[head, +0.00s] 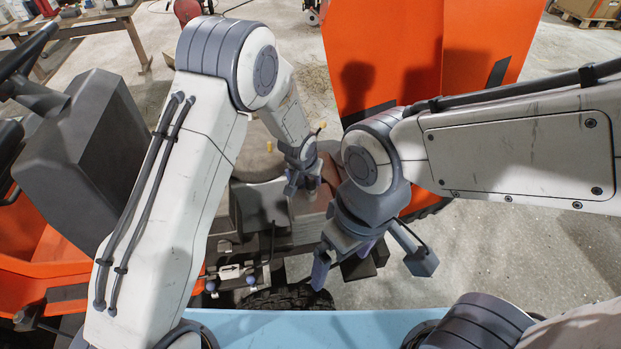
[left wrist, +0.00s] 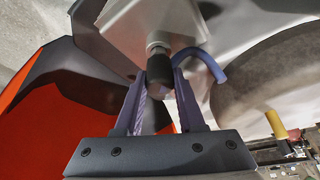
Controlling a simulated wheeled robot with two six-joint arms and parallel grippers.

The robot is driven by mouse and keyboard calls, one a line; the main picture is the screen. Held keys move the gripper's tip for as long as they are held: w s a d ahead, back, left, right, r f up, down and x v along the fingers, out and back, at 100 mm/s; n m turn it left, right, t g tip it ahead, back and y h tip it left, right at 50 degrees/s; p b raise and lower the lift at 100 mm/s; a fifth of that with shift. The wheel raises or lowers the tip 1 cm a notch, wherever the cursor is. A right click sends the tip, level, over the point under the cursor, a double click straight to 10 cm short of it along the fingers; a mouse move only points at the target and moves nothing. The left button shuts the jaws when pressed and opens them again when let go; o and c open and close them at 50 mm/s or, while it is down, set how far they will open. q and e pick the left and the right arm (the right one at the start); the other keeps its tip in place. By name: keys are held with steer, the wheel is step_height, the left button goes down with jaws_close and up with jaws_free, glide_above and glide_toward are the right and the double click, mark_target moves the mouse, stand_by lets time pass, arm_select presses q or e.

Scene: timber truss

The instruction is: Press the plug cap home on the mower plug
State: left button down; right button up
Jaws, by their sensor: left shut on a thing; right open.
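My left gripper (head: 303,188) is over the grey engine area of the orange mower in the head view. In the left wrist view its two purple-grey fingers (left wrist: 163,90) are shut on a black, rounded plug cap (left wrist: 158,68). The cap points up at a pale block (left wrist: 150,28), with a short grey neck between them that looks like the mower plug (left wrist: 157,41). I cannot tell how far the cap is seated. A curved blue-purple lead (left wrist: 207,60) runs beside the cap. My right gripper (head: 370,262) is open and empty, lower and to the right.
Orange mower panels (head: 440,45) rise behind and right of my arms. A dark grey box-like part (head: 85,145) stands at left. A yellow knob (left wrist: 276,125) is right of the left gripper. Concrete floor (head: 500,260) is clear at right. A workbench (head: 90,25) is far back left.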

arm_select(q)
steer(key=shift+c, duration=2.2)
jaws_free()
steer(key=p+v, duration=0.2)
steer(key=v, duration=0.8)
steer(key=shift+r, duration=0.25)
steer(key=s+r+m+g+p, duration=0.15)
steer(key=s+r+p, duration=0.45)
steer(key=s+r, duration=0.7)
steer(key=s+a+r+m+g+p, duration=0.1)
steer(key=s+r+p, duration=0.1)
steer(key=s+r, duration=0.3)
steer(key=s+a+r+m+g+p, duration=0.1)
steer(key=s+r, duration=0.4)
steer(key=s, duration=0.7)
steer(key=shift+a+g+p, duration=0.45)
steer(key=shift+a+p, duration=0.35)
steer(key=shift+p, duration=0.1)
